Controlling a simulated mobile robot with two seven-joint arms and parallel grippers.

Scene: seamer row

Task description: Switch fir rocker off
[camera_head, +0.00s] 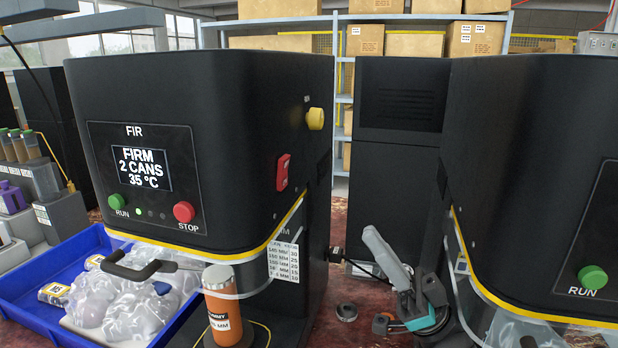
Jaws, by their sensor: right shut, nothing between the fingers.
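The fir machine (225,110) is a large black box with "FIR" on its front panel. Its red rocker (284,172) sits upright on the right side face, below and left of a yellow knob (315,118). Which way the rocker is tipped is too small to tell. The display (142,168) is lit and reads "FIRM 2 CANS 35 °C". My right gripper (373,238) is shut and empty, its grey fingers pointing up and left. In the picture it is right of and below the rocker, apart from it. My left gripper is not in view.
A second black machine (530,150) stands close on the right, leaving a narrow gap. A blue crate (40,262) with clear bags is at lower left. An orange-and-white can (222,305) stands before the fir machine. Shelves with boxes (365,40) are behind.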

